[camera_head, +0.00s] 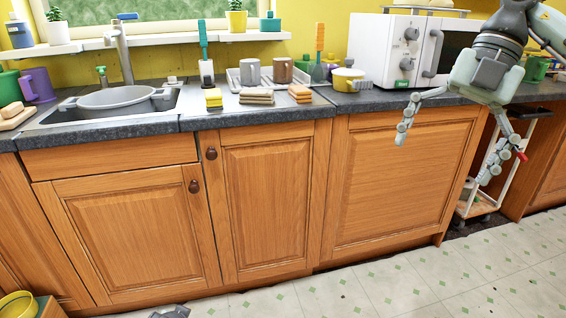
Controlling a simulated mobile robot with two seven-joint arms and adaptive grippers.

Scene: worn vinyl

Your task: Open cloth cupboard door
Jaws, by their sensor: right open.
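Two wooden cupboard doors with round dark knobs are under the counter, and both are shut. The wider door (135,235) is below the sink, with its knob (194,186) at the upper right. The narrower door (262,205) is to its right, with its knob (211,153) at the upper left. I cannot tell which is the cloth cupboard. A wide panel without a visible knob (400,185) is further right. My right gripper (443,160) is open and empty, fingers spread downward in front of this panel's right side, well right of both knobs.
The dark counter (340,98) holds a sink (115,100), sponges, folded cloths (257,97), mugs, a yellow pot (348,79) and a white microwave (400,50). A white trolley (478,200) stands right. The tiled floor (400,285) before the doors looks mostly clear.

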